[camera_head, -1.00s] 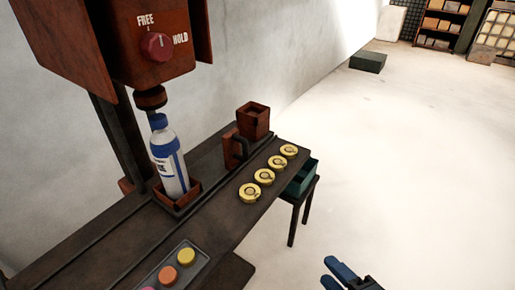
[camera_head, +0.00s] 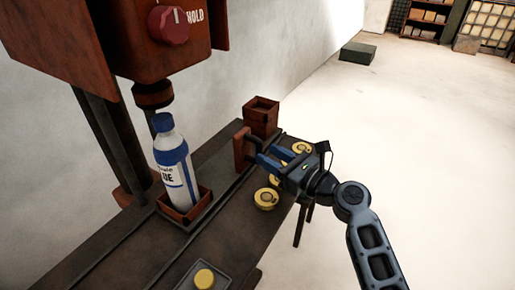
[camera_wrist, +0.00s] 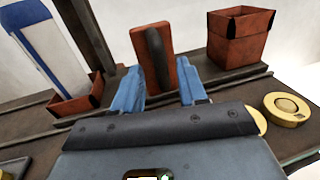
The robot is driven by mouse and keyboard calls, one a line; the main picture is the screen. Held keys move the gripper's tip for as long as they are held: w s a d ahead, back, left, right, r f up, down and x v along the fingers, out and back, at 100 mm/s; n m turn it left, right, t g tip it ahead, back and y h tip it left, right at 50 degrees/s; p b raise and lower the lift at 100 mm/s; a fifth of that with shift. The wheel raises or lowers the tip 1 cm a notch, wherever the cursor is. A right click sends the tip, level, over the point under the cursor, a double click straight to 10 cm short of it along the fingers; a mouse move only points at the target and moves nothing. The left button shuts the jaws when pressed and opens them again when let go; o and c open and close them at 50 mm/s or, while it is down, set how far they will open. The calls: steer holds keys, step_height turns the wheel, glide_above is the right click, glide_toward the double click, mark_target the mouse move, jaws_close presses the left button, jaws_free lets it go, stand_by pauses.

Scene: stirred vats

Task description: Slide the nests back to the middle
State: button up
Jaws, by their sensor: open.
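A red-brown nest (camera_head: 196,209) holds a white and blue bottle (camera_head: 174,165) upright under the machine head. A second, taller red-brown nest (camera_head: 261,121) stands empty-looking farther along the rail. Between them is a red-brown plate (camera_head: 242,150) with a dark upright handle (camera_wrist: 155,58). My gripper (camera_head: 264,154) is open at the plate. In the wrist view, its blue fingers stand to either side of the handle; I cannot tell whether they touch it. The wrist view also shows the bottle's nest (camera_wrist: 78,106) at left and the taller nest (camera_wrist: 240,42) at right.
Several yellow discs lie along the bench's right edge, one (camera_head: 265,199) just below my gripper. A tray with a yellow puck (camera_head: 204,279) is at the near end. The red knob (camera_head: 168,25) is on the machine head. Open floor lies right.

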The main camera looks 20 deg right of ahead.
mark_target(259, 150)
steer(key=shift+x, duration=2.2)
jaws_close()
